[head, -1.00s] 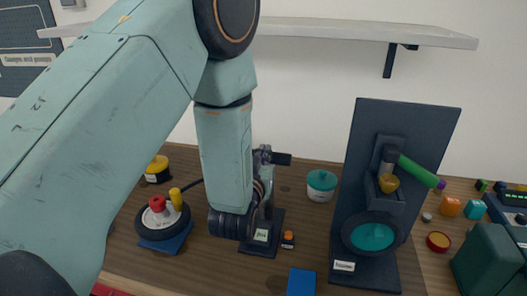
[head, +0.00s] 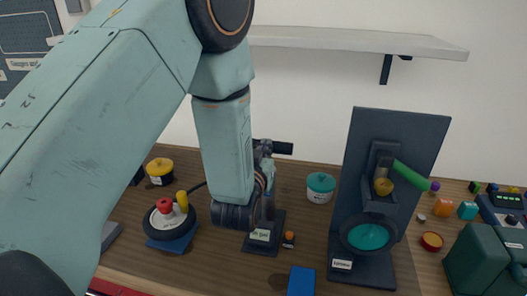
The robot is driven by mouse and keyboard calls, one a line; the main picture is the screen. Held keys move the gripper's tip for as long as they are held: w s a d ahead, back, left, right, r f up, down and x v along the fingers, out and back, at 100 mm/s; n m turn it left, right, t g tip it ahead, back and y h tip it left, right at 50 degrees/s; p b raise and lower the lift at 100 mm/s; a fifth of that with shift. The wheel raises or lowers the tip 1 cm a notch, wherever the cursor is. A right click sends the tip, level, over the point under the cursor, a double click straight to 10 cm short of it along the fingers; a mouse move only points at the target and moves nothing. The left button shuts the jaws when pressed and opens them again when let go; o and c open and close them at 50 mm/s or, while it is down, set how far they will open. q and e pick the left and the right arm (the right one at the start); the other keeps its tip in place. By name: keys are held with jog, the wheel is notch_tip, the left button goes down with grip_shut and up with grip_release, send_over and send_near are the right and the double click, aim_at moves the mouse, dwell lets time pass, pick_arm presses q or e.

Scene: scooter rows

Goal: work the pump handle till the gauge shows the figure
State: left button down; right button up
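A small upright pump (head: 266,208) stands on a dark base plate with a white label (head: 260,235) too small to read. Its black handle (head: 283,148) sticks out to the right at the top. My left arm reaches down in front of it, and my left gripper (head: 266,172) is at the pump's upper part, partly hidden by my own wrist. I cannot tell whether its fingers are closed on the handle. A black ring-shaped device (head: 150,225) with red and yellow knobs sits on a blue base to the left. No gauge reading is legible. My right gripper is not in view.
A tall dark panel (head: 411,139) with a green lever (head: 411,174) and teal-centred ring stands to the right. A teal-lidded pot (head: 320,188), yellow-topped pot (head: 160,167) and blue block (head: 301,281) are nearby. A dark green case (head: 475,261) fills the lower right.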

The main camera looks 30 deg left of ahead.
pick_arm(q)
jog(key=b+v, duration=0.2)
jog(key=v, duration=0.7)
jog(key=shift+s+d, duration=0.15)
jog(key=shift+s, duration=0.2)
jog(key=shift+w, duration=0.15)
jog(key=shift+s+r, duration=0.1)
jog(key=shift+s, duration=0.15)
jog(key=shift+w, duration=0.25)
jog(key=shift+s, duration=0.2)
jog(key=shift+w, duration=0.15)
